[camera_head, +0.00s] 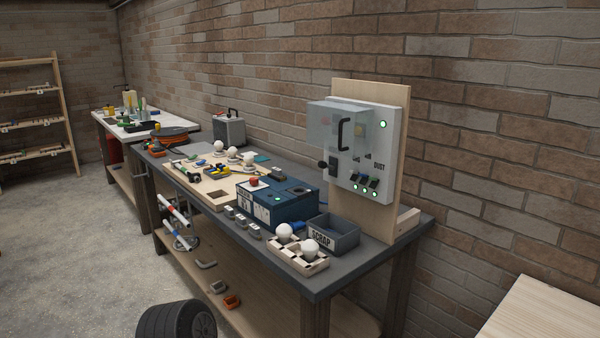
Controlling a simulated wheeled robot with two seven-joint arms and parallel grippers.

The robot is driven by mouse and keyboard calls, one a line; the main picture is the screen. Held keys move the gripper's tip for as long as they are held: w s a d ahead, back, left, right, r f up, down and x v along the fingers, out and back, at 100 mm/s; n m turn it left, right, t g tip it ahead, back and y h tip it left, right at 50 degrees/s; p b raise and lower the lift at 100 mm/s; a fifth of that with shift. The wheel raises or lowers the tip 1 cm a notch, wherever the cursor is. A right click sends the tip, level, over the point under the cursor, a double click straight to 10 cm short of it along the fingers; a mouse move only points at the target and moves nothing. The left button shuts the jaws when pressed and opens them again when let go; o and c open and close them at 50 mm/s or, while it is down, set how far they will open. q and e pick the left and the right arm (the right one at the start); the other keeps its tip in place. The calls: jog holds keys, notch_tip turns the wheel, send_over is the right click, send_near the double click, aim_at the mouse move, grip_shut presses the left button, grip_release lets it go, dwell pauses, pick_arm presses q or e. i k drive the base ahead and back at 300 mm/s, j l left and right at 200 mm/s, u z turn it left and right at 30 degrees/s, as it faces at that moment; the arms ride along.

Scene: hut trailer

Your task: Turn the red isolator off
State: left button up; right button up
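A grey-white control panel (394,133) stands on a wooden backboard (404,190) at the right end of the workbench. A see-through cover (325,122) with a black handle (344,134) sits over the panel's upper left part. A faint reddish and yellow shape (359,127) shows through the cover; it may be the red isolator, but its knob position cannot be made out. Small switches and green lights (366,188) line the panel's lower edge, and another green light (382,124) is lit at upper right. Neither of my grippers is in view.
The workbench (320,285) holds a blue box (290,205) with a red button, a grey SCRAP bin (333,236) and a tray (297,262) with white bulbs. A black tyre (176,322) is on the floor. A wooden surface (545,310) is at lower right.

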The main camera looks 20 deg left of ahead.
aim_at(253, 181)
jog(key=i+j+z, duration=0.2)
jog(key=j, duration=0.35)
jog(key=j+z, duration=0.15)
jog(key=j, duration=0.45)
jog(key=i+j+z, duration=0.2)
jog(key=j, duration=0.4)
jog(key=k, duration=0.05)
